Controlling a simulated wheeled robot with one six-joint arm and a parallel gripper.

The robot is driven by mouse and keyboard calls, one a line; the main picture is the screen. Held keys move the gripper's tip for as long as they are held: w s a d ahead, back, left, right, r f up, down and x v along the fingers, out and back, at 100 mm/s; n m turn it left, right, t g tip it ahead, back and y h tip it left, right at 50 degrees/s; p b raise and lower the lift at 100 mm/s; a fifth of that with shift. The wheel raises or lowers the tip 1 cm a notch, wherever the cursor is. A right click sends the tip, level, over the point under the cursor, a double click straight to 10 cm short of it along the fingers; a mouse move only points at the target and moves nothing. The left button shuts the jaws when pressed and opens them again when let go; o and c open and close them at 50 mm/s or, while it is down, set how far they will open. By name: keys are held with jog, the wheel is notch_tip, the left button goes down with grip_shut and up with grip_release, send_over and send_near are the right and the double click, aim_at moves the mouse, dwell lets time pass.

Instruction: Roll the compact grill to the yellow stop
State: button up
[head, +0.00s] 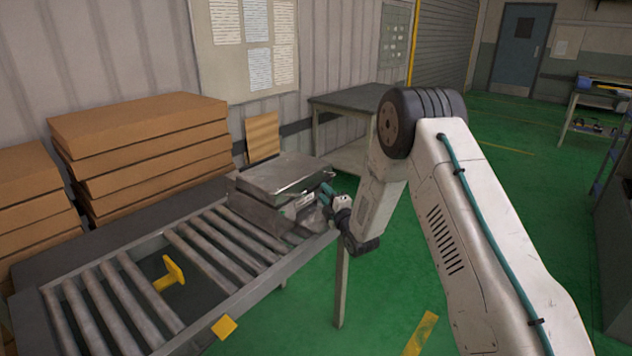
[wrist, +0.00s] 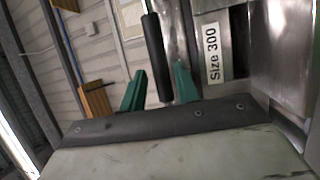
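The compact grill (head: 286,176), a grey metal box with a flat lid, sits on the roller conveyor (head: 290,268) near its right end. In the wrist view its metal side (wrist: 285,55) bears a "Size 300" label. A black bar handle (wrist: 157,60) stands out from it. My gripper (head: 324,196) is at the grill's right side. In the wrist view its two teal fingers (wrist: 160,85) stand on either side of the bar, apart, with a small gap at the left finger. The yellow stop (head: 170,274) stands among the rollers, left of the grill.
A second yellow piece (head: 224,327) is on the conveyor's front rail. Cardboard stacks (head: 145,150) stand behind the conveyor, and a grey table (head: 350,100) stands beyond its right end. Rollers between grill and stop are clear. Green floor (head: 385,290) is open in front.

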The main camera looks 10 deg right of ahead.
jog(key=x, duration=0.7)
jog(key=shift+a+r, duration=0.1)
jog(key=shift+a, duration=0.05)
grip_shut()
